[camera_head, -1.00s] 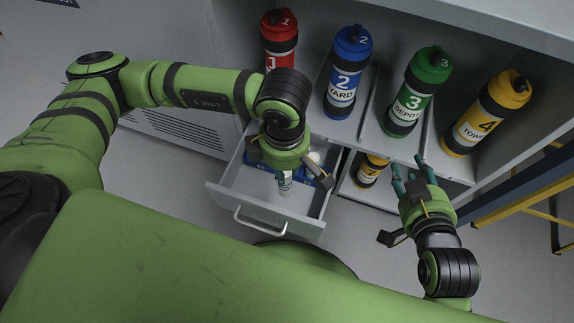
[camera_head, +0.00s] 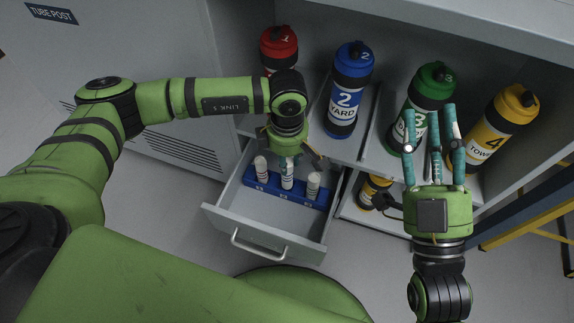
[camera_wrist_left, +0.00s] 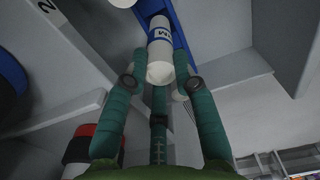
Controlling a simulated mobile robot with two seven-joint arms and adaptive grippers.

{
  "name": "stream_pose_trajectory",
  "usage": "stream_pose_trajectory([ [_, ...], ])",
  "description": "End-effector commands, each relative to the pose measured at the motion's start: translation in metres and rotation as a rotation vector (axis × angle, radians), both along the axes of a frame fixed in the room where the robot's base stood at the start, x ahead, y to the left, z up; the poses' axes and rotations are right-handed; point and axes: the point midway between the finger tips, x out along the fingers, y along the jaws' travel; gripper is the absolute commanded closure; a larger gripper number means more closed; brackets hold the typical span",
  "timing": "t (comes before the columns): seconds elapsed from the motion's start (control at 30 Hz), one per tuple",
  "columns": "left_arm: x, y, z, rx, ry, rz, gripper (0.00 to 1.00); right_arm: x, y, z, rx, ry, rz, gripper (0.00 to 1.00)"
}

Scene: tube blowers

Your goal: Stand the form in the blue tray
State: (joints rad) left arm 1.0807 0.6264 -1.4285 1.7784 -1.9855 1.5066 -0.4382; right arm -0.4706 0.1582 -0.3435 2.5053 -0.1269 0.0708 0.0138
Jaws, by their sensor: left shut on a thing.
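The form, a white rolled tube, shows in the head view (camera_head: 287,178) and in the left wrist view (camera_wrist_left: 160,52), where dark lettering is on its side. My left gripper (camera_head: 287,160) is shut on its upper end, fingers pointing down, also in the left wrist view (camera_wrist_left: 157,92). The form is upright at the middle of the blue tray (camera_head: 262,188), between two other white rolls. I cannot tell whether its lower end is fully seated. The tray shows in the left wrist view (camera_wrist_left: 181,40). My right gripper (camera_head: 433,135) is open and empty, fingers pointing up.
The tray is at the back of an open grey drawer (camera_head: 262,220); the drawer's front part is bare. Red (camera_head: 279,48), blue (camera_head: 346,92), green (camera_head: 422,98) and yellow (camera_head: 492,130) canisters stand in bays behind. My right gripper is in front of the green one.

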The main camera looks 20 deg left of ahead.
Motion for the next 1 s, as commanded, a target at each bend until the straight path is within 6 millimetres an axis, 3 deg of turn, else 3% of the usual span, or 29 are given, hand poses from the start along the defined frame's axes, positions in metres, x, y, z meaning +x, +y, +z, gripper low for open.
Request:
stream_pose_trajectory([
  [0.1,-0.001,0.0,-0.016,0.001,0.002,0.0,0.89,-0.016,0.003,0.018,0.038,-0.125,0.025,0.6],
  [0.3,0.0,0.0,-0.027,0.0,0.0,0.0,0.89,-0.035,0.004,0.037,0.077,-0.248,0.049,0.6],
  [0.73,0.0,0.0,-0.031,0.001,0.001,0.001,0.89,-0.04,0.003,0.04,0.09,-0.285,0.054,0.6],
  [0.77,0.0,0.0,-0.03,0.001,0.0,0.001,0.6,-0.04,0.003,0.042,0.092,-0.287,0.054,0.6],
  [0.8,0.0,0.0,-0.03,0.001,0.0,0.001,0.48,-0.04,0.003,0.042,0.091,-0.286,0.055,0.6],
  [1.0,0.0,0.0,-0.03,0.001,0.001,0.001,0.48,-0.04,0.003,0.042,0.091,-0.285,0.054,0.6],
])
